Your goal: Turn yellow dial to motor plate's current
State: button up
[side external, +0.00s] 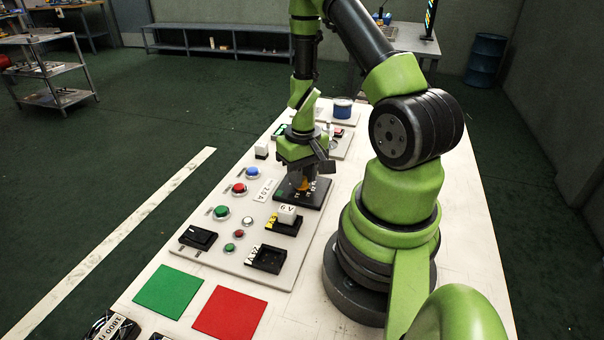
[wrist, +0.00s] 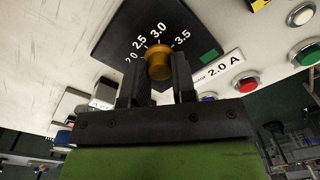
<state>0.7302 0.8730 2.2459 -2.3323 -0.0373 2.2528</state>
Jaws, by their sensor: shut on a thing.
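The yellow dial (wrist: 158,62) sits on a black plate (wrist: 115,42) printed with 2.0, 2.5, 3.0 and 3.5. It shows orange-yellow between my fingers. My gripper (wrist: 159,76) is shut on the dial, one finger on each side. I cannot make out a pointer mark on the dial. The motor plate (wrist: 222,67) beside the black plate reads 2.0 A. In the side view, my gripper (side external: 303,174) points down over the black plate (side external: 313,197). The dial (side external: 302,185) is partly hidden there, and the motor plate (side external: 266,190) lies to its left.
A blue button (side external: 252,173), a red button (side external: 239,188) and a green button (side external: 221,212) stand on the panel left of my gripper. A white block on a black base (side external: 284,226) is just in front. Green (side external: 169,291) and red (side external: 230,313) squares lie nearer the camera.

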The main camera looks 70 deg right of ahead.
jog(key=shift+a, duration=0.1)
jog(key=o, duration=0.9)
jog(key=shift+o, duration=0.2)
